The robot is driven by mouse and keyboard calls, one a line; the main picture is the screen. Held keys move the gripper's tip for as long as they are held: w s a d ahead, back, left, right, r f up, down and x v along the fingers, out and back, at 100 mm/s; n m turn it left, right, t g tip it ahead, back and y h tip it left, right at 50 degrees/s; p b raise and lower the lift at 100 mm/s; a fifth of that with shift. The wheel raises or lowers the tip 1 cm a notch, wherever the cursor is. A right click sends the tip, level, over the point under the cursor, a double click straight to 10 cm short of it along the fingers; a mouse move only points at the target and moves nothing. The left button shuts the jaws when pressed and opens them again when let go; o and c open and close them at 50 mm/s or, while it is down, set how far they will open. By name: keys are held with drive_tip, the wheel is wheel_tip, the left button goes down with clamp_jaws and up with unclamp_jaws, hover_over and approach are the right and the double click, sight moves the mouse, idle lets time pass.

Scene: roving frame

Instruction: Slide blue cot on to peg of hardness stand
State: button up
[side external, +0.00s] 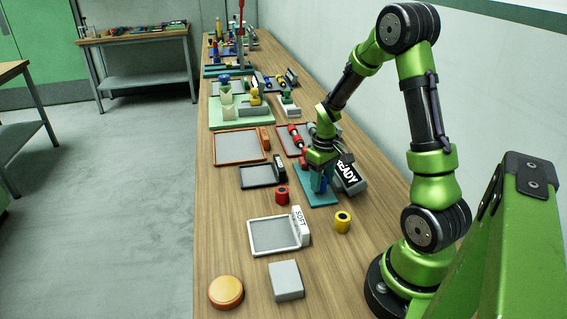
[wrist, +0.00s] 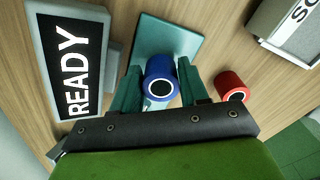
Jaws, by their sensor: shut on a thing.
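The blue cot (wrist: 160,80) is a short blue roll with a pale ring and dark centre on its end, seen between my gripper's teal fingers (wrist: 160,90) in the wrist view. My gripper (side external: 321,184) is shut on it over a teal base plate (side external: 318,200) beside the READY sign. The plate also shows behind the cot in the wrist view (wrist: 180,38). In the side view the cot is mostly hidden by the fingers. I cannot make out a peg, nor whether the cot touches the plate.
The READY sign (side external: 349,174) stands close on the right. A red cot (side external: 282,196) and a yellow cot (side external: 342,222) stand nearby. A SOFT tray (side external: 252,239), a dark tray (side external: 246,187), an orange button (side external: 226,292) and a grey block (side external: 287,280) lie on the bench.

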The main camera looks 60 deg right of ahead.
drive_tip(key=shift+f, duration=0.1)
drive_tip(key=shift+f, duration=0.5)
drive_tip(key=shift+f, duration=0.15)
drive_tip(key=o, duration=1.6)
drive_tip(key=shift+c, duration=0.2)
drive_tip(key=shift+o, duration=0.3)
drive_tip(key=shift+d, duration=0.1)
drive_tip(key=shift+s+d, duration=0.1)
drive_tip(key=shift+d, duration=0.05)
wheel_tip(320, 180, up, 17)
drive_tip(key=shift+a, duration=0.3)
